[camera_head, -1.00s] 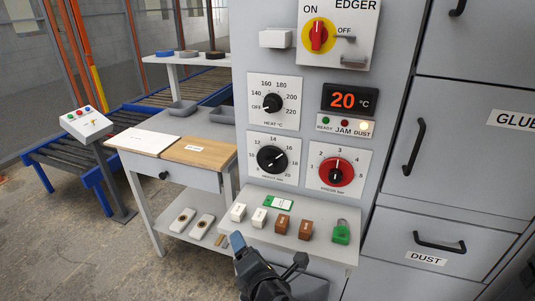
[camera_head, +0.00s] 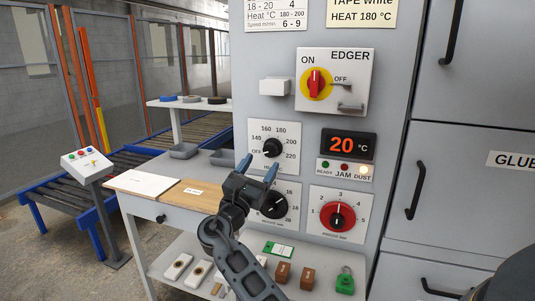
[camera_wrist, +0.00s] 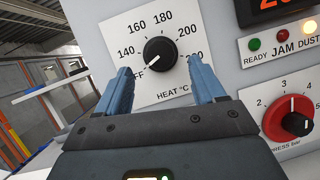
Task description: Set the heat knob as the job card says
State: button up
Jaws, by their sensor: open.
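The heat knob (camera_head: 272,147) is a round black knob on a white plate with a scale from OFF through 140, 160, 180 and 200 to 220. In the wrist view the knob (camera_wrist: 160,54) has its white mark pointing lower left, at OFF. The job card (camera_head: 362,13), cream and cut off at the top, reads "TAPE white" and "HEAT 180 °C". My gripper (camera_head: 258,168) is open and empty, just below and in front of the heat plate. In the wrist view its blue fingers (camera_wrist: 159,68) stand either side of the knob, apparently short of it.
The display (camera_head: 348,145) reads 20 °C; the DUST lamp is lit. A second black dial (camera_head: 273,205) is partly behind my gripper, with the red press knob (camera_head: 337,217) to its right. The red main switch (camera_head: 316,83) is above. A shelf with blocks and a green padlock (camera_head: 345,281) juts out below.

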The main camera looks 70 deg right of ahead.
aim_at(268, 153)
jog(key=shift+p+x, duration=0.45)
jog(key=shift+x, duration=2.1)
jog(key=shift+w, duration=0.1)
jog(key=shift+c, duration=0.5)
jog(key=c, duration=0.9)
jog(key=shift+c, duration=0.2)
jog(key=shift+m, duration=0.4)
